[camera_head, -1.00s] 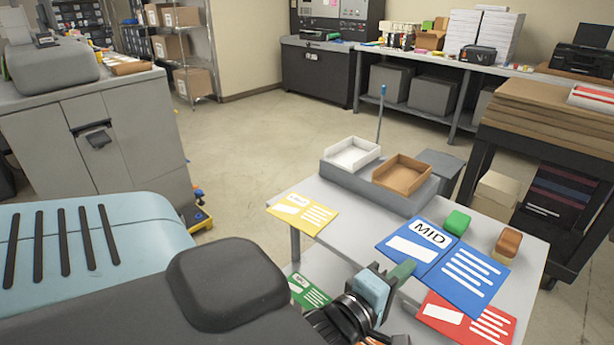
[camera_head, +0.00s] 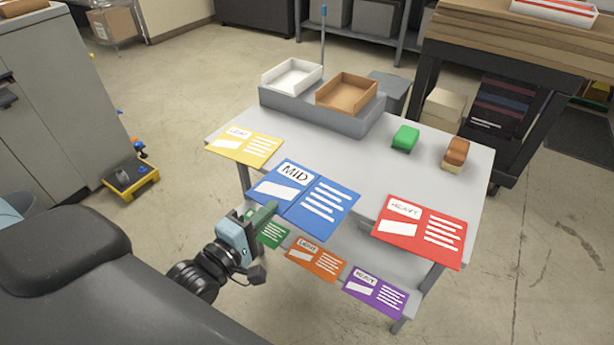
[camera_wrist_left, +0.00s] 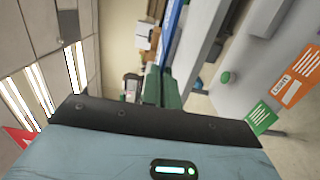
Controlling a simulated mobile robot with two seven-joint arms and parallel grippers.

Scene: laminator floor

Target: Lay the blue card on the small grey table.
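The blue card (camera_head: 322,208), marked MID, appears flat at the front of the small grey table (camera_head: 350,165), between a yellow card and a red card. My left gripper (camera_head: 265,215) has its green fingertips at the card's near left edge and appears shut on it. In the left wrist view, the green fingers (camera_wrist_left: 162,88) are close together, and the blue card (camera_wrist_left: 172,32) shows edge-on beyond them. I cannot tell whether the card touches the tabletop. My right gripper is out of view.
The yellow card (camera_head: 245,145) and red card (camera_head: 422,232) lie along the front edge. Green (camera_head: 405,138) and brown (camera_head: 456,153) blocks stand at the right. White (camera_head: 291,76) and brown (camera_head: 346,94) trays sit behind. Green, orange (camera_head: 315,259) and purple (camera_head: 375,292) cards are lower down. The table's middle is clear.

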